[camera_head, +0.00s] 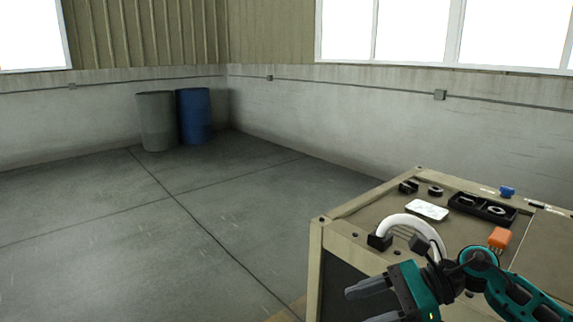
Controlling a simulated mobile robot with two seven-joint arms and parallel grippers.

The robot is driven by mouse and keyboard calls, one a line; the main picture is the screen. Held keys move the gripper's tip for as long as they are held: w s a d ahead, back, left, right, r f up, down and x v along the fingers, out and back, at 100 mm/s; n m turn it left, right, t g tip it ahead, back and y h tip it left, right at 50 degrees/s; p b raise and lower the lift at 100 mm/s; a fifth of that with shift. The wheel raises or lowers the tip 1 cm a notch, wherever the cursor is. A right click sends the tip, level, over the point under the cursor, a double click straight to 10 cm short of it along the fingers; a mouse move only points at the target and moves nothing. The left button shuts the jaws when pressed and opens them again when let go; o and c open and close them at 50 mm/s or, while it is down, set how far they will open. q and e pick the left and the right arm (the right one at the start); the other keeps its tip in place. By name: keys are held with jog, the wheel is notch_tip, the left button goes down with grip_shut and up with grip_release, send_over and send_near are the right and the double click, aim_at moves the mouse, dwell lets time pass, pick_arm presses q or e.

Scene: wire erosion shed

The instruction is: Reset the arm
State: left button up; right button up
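My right gripper (366,303) comes in from the lower right on its teal and black arm. Its two grey fingers point left and stand apart, with nothing seen between them. It is in front of the near left corner of a tan bench (341,235), and part of it is cut off by the bottom edge. My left gripper is not in view.
The bench top holds a white curved tube (415,222), a white plate (427,210), a black tray (482,208), an orange block (499,237) and a blue piece (507,191). A grey barrel (157,120) and blue barrel (194,116) stand far back. The left floor is clear.

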jog(key=s+a+m+t+y, duration=0.1)
jog(key=a+m+t+y, duration=0.55)
jog(key=m, duration=0.95)
jog(key=s+d+f+n+t+h, duration=0.1)
jog(key=s+d+f+n+h, duration=0.2)
jog(key=n, duration=0.9)
jog(key=s+d+f+n+t+h, duration=0.1)
jog(key=s+d+f+n+h, duration=0.2)
jog(key=s+f+n+h, duration=0.3)
jog(key=s+d+f+n+t+h+p, duration=0.1)
jog(key=s+d+f+n+h, duration=0.2)
jog(key=s+f+n+h, duration=0.2)
notch_tip(320, 180, down, 7)
jog(key=n+h, duration=0.3)
jog(key=n, duration=0.9)
jog(key=shift+s+d+f+n+t+h, duration=0.2)
jog(key=shift+s+n+t+h, duration=0.05)
jog(key=shift+n+t+h, duration=0.15)
